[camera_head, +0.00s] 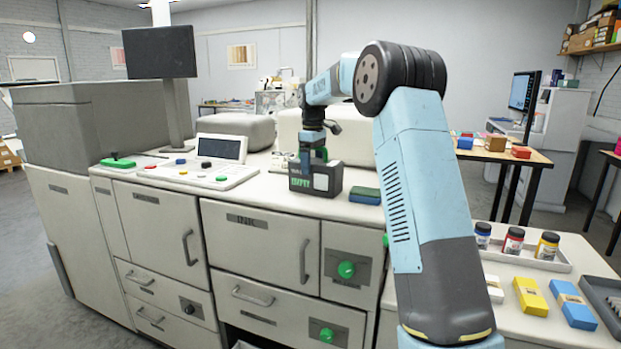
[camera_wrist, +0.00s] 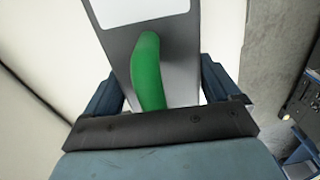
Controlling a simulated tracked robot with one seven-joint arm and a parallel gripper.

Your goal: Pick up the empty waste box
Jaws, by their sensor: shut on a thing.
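The waste box (camera_head: 323,181) is dark, with green lettering that seems to read "EMPTY" on its front. It is upright at the front of the cream machine's top (camera_head: 268,192); whether it rests there or hangs just above is hard to tell. My gripper (camera_head: 313,153) points down at it from above and is shut on its green handle. In the wrist view the green handle (camera_wrist: 148,70) stands between the fingers of my gripper (camera_wrist: 160,90), with the box's grey top and a pale label (camera_wrist: 140,10) beyond. The box's underside is hidden.
A control panel (camera_head: 200,174) and a monitor (camera_head: 160,52) stand left of the box. A green-and-blue block (camera_head: 365,195) lies close to its right. Paint jars (camera_head: 513,241) and yellow and blue packs (camera_head: 530,296) are on the right counter. Open floor lies at front left.

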